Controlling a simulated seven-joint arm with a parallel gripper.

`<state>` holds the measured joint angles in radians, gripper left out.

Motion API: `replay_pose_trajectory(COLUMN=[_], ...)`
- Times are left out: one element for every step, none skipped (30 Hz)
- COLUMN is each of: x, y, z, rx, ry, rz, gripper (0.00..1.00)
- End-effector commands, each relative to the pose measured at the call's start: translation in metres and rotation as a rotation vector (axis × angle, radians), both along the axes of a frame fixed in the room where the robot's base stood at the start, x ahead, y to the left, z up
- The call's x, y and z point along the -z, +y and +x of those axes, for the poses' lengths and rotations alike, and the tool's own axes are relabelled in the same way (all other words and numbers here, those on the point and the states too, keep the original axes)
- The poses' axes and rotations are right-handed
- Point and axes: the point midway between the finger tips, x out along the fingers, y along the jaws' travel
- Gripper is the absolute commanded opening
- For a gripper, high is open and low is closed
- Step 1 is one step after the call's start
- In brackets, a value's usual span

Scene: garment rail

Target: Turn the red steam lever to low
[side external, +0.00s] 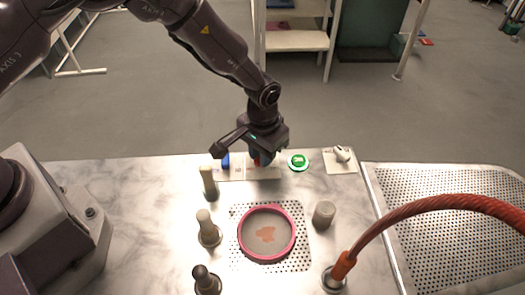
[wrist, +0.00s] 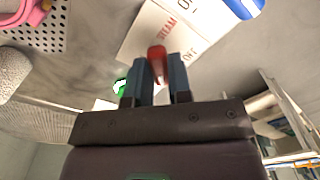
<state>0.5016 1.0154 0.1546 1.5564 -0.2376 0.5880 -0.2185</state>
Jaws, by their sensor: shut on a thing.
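The red steam lever (wrist: 157,53) shows between my gripper's two fingers in the wrist view. My gripper (wrist: 161,78) is shut on it. In the side view my gripper (side external: 263,156) is low over the back edge of the table, and only a bit of red shows beneath it. The white label plate (wrist: 150,24) carries the word STEAM and an OFF mark. A low mark is not readable, and my fingers cover part of the plate, so I cannot tell the lever's exact setting.
A blue lever (side external: 226,160) stands left of my gripper, a green button (side external: 298,161) right of it. A pink-rimmed round screen (side external: 267,258) lies in front on a perforated plate. Several upright knobs and an orange hose (side external: 420,207) stand nearby.

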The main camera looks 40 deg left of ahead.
Motion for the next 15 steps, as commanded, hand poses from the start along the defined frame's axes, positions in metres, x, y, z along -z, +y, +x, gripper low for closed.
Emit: replay_pose_trajectory(x=[-0.0013, -0.0013, -0.0013, -0.0013, -0.0012, -0.0011, -0.001, -0.0009, -0.0008, -0.0007, -0.0006, -0.0006, -0.0005, -0.0006, -0.0012], y=[0.0, 0.0, 0.0, 0.0, 0.0, 0.0, 0.0001, 0.0, 0.0, 0.0, 0.0, 0.0, 0.0, 0.0, 0.0], z=[0.0004, 0.0004, 0.0004, 0.0004, 0.0004, 0.0004, 0.0003, 0.0003, 0.0003, 0.0002, 0.0002, 0.0002, 0.0001, 0.0001, 0.0002], rx=[-0.001, -0.001, -0.001, -0.002, -0.002, -0.002, -0.002, -0.002, -0.002, -0.002, -0.002, -0.002, -0.002, -0.002, -0.002], ry=[0.0, 0.0, 0.0, 0.0, 0.0, 0.0, 0.0, 0.0, 0.0, 0.0, 0.0, 0.0, 0.0, 0.0, 0.0], rz=[0.0, 0.0, 0.0, 0.0, 0.0, 0.0, 0.0, 0.0, 0.0, 0.0, 0.0, 0.0, 0.0, 0.0, 0.0], gripper=[0.0, 0.0, 0.0, 0.26, 0.33, 0.42, 0.45, 0.45, 0.45, 0.45, 0.45, 0.45, 0.45, 0.45, 0.45])
